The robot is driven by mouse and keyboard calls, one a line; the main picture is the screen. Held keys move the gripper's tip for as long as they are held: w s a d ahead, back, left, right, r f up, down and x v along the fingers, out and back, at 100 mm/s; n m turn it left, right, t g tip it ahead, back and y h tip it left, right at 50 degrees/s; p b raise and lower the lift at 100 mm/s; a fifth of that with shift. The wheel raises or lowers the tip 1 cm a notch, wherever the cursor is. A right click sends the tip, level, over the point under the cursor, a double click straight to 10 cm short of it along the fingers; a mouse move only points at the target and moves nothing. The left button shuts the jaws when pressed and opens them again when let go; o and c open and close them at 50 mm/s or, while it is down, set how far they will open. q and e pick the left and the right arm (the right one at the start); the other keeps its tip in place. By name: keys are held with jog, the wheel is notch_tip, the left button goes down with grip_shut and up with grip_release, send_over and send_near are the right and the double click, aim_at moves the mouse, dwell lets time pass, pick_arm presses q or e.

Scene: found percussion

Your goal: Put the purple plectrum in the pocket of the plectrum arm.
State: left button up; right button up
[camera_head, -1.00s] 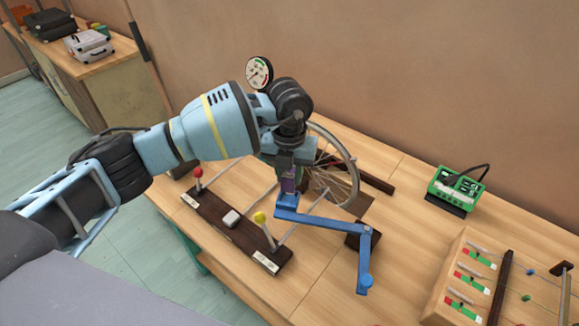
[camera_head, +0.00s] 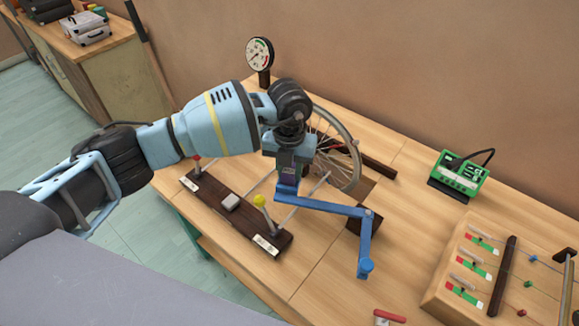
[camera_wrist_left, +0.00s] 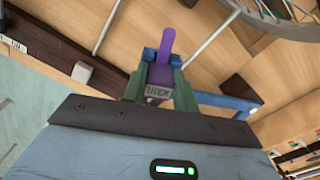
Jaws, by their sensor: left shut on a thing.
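My left gripper (camera_head: 288,172) is shut on the purple plectrum (camera_wrist_left: 166,42), whose rounded end sticks out beyond the fingertips in the left wrist view. The blue plectrum arm (camera_head: 325,206) is a bent bar over the table, and its raised pocket end is right below the gripper. In the left wrist view, the blue pocket walls (camera_wrist_left: 150,54) show on both sides of the plectrum, close to the fingers (camera_wrist_left: 162,78). The plectrum's lower part is hidden, so I cannot tell how deep it sits. My right gripper is not in view.
A spoked wheel (camera_head: 350,149) stands just behind the gripper. A dark wooden base (camera_head: 211,206) with red and yellow knobs lies in front. A dial gauge (camera_head: 260,53), a green device (camera_head: 458,174) and a wooden string board (camera_head: 440,292) stand around.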

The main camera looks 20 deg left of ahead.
pick_arm(q)
jog(key=shift+f, duration=0.1)
jog(key=o, duration=1)
jog(key=shift+a, duration=0.1)
jog(key=shift+r, duration=3.85)
jog(key=shift+f, duration=0.1)
